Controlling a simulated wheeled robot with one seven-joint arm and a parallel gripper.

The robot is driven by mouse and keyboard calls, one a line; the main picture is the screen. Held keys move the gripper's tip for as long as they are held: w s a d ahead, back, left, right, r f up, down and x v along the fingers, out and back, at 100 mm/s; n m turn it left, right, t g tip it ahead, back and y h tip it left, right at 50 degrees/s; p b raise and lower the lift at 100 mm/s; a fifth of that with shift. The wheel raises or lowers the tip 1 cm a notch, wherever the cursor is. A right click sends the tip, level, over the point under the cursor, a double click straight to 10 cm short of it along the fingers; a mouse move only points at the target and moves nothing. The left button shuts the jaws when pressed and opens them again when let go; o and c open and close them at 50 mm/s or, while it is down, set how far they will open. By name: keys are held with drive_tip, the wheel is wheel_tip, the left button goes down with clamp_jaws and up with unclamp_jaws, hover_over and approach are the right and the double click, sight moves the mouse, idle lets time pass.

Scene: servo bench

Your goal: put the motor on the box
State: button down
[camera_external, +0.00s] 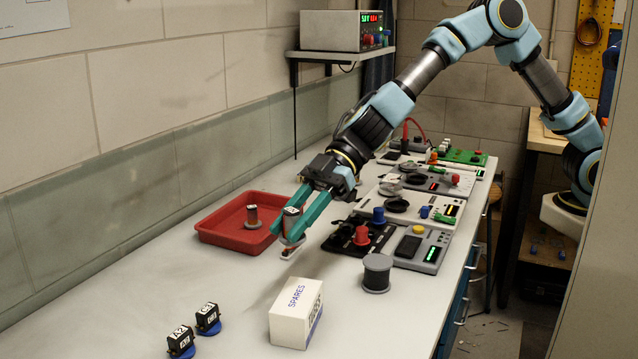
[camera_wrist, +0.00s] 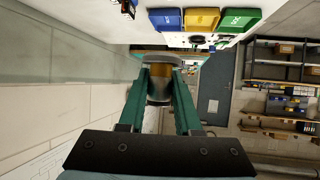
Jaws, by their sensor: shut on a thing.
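A white box (camera_external: 291,329) labelled SPARES stands on the bench at the front centre of the external view. My gripper (camera_external: 286,234) has teal fingers pointing down and to the left, beyond the box and above the bench. It is shut on a motor (camera_external: 292,211) with a dark, coppery body and a pale round part below. In the wrist view the motor (camera_wrist: 159,88) shows as a grey cylinder between the fingers (camera_wrist: 160,76), partly hidden by them. A similar motor (camera_external: 252,218) stands in the red tray (camera_external: 215,232), left of my gripper.
Two black units on blue discs (camera_external: 181,341) (camera_external: 208,320) stand at the front left. A dark grey spool (camera_external: 376,273) stands right of the box. Boards with knobs and displays (camera_external: 420,250) line the right side.

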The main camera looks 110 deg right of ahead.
drive_tip(key=b, duration=0.2)
hover_over(297, 296)
wheel_tip(297, 296, down, 5)
drive_tip(key=shift+f, duration=0.1)
drive_tip(key=shift+f+b, duration=0.4)
drive_tip(key=shift+f, duration=1.95)
